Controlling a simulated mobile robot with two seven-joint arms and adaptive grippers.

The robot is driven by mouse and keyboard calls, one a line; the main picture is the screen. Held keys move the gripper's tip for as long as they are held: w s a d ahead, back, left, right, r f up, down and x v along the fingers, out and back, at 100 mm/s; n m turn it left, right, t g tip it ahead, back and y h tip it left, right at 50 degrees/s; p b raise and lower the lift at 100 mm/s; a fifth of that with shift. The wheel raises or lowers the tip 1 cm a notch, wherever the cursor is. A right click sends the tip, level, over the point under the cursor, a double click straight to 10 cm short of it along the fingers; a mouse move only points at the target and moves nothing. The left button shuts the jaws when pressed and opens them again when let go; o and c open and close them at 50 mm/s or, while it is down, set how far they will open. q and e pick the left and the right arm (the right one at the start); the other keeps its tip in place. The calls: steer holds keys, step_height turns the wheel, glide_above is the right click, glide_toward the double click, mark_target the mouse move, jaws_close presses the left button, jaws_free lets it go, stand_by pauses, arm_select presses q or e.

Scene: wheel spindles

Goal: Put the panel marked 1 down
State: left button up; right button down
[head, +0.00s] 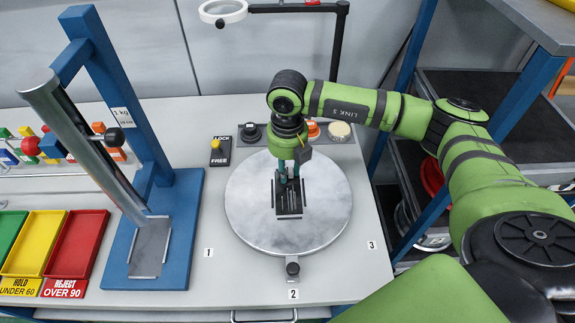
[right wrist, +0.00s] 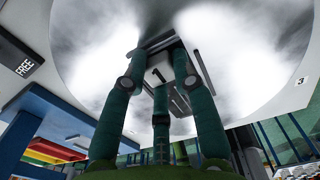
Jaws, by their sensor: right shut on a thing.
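My right gripper (head: 288,176) points down over the round metal disc (head: 250,215). Its green fingers (right wrist: 160,85) are shut on a small grey panel marked 1 (right wrist: 158,75), which shows between the fingertips in the right wrist view. In the head view the fingers largely hide the panel; a dark plate with bright side edges (head: 289,209) shows at their tips, over the disc's middle. Whether the panel touches the disc I cannot tell. My left gripper is in neither view.
At left stands a blue stand (head: 190,235) with a slanted metal chute. Beside it are green, yellow and red trays (head: 75,245). A LOCK/FREE switch (head: 219,152) and knobs sit behind the disc. A lamp arm (head: 338,50) rises behind; a blue-framed shelf (head: 490,95) is at right.

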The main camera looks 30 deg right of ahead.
steer(key=shift+f, duration=0.2)
steer(key=c, duration=1)
jaws_free()
steer(key=shift+r, duration=0.15)
steer(key=shift+r, duration=0.2)
step_height(320, 180, up, 12)
steer(key=b, duration=0.3)
steer(key=shift+f+b, duration=0.1)
steer(key=shift+b, duration=0.25)
